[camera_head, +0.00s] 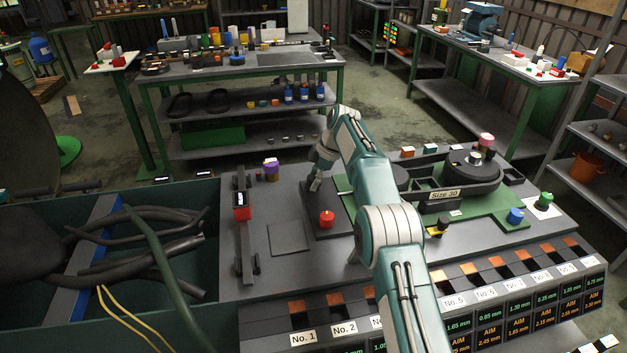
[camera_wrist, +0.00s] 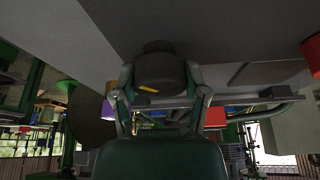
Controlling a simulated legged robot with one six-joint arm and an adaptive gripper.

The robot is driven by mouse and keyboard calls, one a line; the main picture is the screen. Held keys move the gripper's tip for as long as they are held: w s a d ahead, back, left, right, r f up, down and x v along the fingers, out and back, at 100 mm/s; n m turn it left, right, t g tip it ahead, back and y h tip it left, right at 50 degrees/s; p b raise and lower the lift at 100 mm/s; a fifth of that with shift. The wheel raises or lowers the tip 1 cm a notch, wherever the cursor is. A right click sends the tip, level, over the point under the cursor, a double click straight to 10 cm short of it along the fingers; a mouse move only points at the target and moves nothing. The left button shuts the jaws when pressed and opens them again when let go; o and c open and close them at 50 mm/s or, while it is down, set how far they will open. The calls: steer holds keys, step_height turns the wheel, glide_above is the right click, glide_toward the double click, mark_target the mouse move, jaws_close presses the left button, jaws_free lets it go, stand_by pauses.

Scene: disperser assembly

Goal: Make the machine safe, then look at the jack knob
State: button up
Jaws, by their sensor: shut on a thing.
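In the wrist view my gripper (camera_wrist: 159,82) has its two fingers on either side of a dark round knob (camera_wrist: 160,68) with a small yellow mark. It is shut on this knob, which sits against a grey surface. In the head view my gripper (camera_head: 315,184) is low over the dark panel (camera_head: 314,232), behind a red button (camera_head: 327,217); the held knob is mostly hidden there. The machine has a green base (camera_head: 385,215) with dark round parts and a "Size 30" label (camera_head: 444,195). I cannot tell which knob is the jack knob.
A red block on a grey rail (camera_head: 243,250) stands left of the panel. A blue knob (camera_head: 515,215) and green knob (camera_head: 545,199) are at the right. Numbered slots (camera_head: 345,328) line the front. A bin of dark hoses (camera_head: 140,240) is at the left.

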steer(key=shift+f, duration=0.3)
steer(key=o, duration=1.1)
steer(key=shift+w, duration=0.1)
steer(key=shift+o, duration=0.2)
steer(key=shift+r, duration=0.1)
steer(key=shift+r, duration=0.15)
